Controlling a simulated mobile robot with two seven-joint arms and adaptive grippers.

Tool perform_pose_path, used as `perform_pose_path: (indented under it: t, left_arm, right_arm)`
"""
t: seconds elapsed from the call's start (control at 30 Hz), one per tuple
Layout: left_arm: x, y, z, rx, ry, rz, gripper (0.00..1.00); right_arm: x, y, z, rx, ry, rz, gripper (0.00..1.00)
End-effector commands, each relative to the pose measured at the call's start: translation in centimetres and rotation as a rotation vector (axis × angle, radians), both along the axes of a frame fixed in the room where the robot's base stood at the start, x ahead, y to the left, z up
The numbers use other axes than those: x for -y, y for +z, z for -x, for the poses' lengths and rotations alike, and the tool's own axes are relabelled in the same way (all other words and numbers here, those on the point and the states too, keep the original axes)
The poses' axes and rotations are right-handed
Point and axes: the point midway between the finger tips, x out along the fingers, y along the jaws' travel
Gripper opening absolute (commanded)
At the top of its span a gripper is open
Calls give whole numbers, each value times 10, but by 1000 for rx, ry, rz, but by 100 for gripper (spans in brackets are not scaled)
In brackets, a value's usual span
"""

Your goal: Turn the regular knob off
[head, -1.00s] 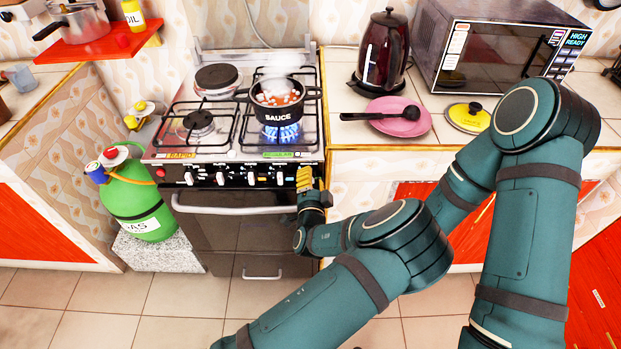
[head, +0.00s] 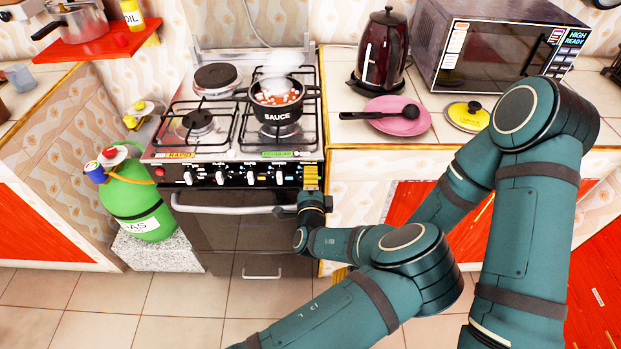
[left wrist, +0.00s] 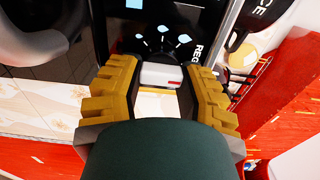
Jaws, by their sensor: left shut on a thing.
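The gripper hides this knob in the head view. The black SAUCE pot (head: 278,114) stands on the front right burner, steaming, with no flame visible under it. A bit of yellow, probably my right gripper (head: 341,273), shows below my left arm; the rest is hidden.
Several other white knobs (head: 220,178) line the panel to the left. The oven handle (head: 225,209) runs just below. A green gas bottle (head: 138,202) stands left of the stove. A kettle (head: 382,50), pink plate (head: 398,116) and microwave (head: 500,55) are on the right counter.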

Motion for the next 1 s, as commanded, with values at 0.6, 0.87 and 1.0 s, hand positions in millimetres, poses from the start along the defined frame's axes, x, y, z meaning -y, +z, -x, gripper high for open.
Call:
perform_pose_path:
  t: [0.6,0.87,1.0]
  left_arm:
    - [0,1,-1,3,0,-2,70]
    - [0,0,0,1,0,-2,70]
    - [0,1,0,1,1,20,70]
  right_arm:
    - [0,0,0,0,0,0,47]
    - [0,0,0,0,0,0,47]
    - [0,0,0,0,0,0,47]
